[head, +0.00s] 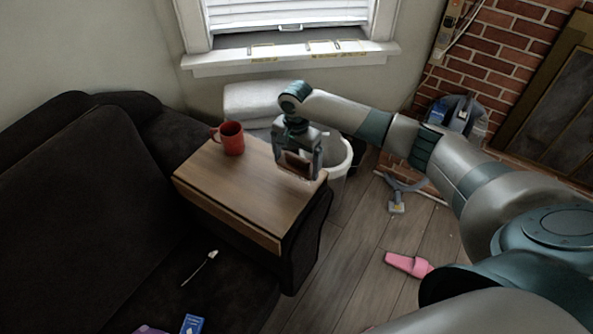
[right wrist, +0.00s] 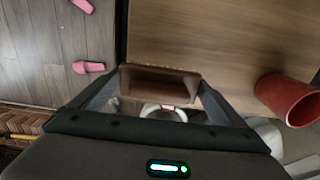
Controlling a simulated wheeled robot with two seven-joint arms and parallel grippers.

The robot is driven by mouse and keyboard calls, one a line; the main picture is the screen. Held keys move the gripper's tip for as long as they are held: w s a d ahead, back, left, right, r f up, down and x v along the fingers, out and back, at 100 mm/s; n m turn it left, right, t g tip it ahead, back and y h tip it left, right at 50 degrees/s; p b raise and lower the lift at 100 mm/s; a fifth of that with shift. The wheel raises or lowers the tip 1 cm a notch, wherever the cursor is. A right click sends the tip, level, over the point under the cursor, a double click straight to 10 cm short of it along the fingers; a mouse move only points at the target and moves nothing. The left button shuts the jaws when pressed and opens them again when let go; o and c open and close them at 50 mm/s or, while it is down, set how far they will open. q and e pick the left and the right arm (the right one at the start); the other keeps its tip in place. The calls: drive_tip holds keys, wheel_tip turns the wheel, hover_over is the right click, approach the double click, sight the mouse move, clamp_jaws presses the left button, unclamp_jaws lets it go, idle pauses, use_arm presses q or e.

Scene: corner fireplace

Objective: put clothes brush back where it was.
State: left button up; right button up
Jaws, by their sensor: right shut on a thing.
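My right gripper (head: 298,172) is shut on a brown, wooden-looking block, which I take to be the clothes brush (head: 296,162). The brush (right wrist: 160,84) also shows between the two fingers of the right gripper (right wrist: 160,92) in the right wrist view. The gripper points down at the right end of the wooden sofa-arm tray (head: 228,196). I cannot tell whether the brush touches the wood. The fingers hide part of it. My left gripper is not in view.
A red mug (head: 230,138) stands at the tray's far left. A white bin (head: 340,160) is right behind the gripper. A dark sofa (head: 80,200) lies left. A pink slipper (head: 408,264) and a grey-blue tool (head: 398,196) lie on the floor.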

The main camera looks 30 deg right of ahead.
sight(297, 165)
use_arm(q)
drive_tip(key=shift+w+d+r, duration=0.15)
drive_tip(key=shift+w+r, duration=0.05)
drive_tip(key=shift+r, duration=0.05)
use_arm(e)
drive_tip(key=shift+f, duration=2)
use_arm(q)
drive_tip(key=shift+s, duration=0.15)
use_arm(e)
drive_tip(key=o, duration=0.7)
drive_tip(key=shift+f, duration=0.15)
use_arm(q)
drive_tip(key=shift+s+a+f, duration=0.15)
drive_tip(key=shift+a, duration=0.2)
use_arm(e)
drive_tip(key=shift+o, duration=0.3)
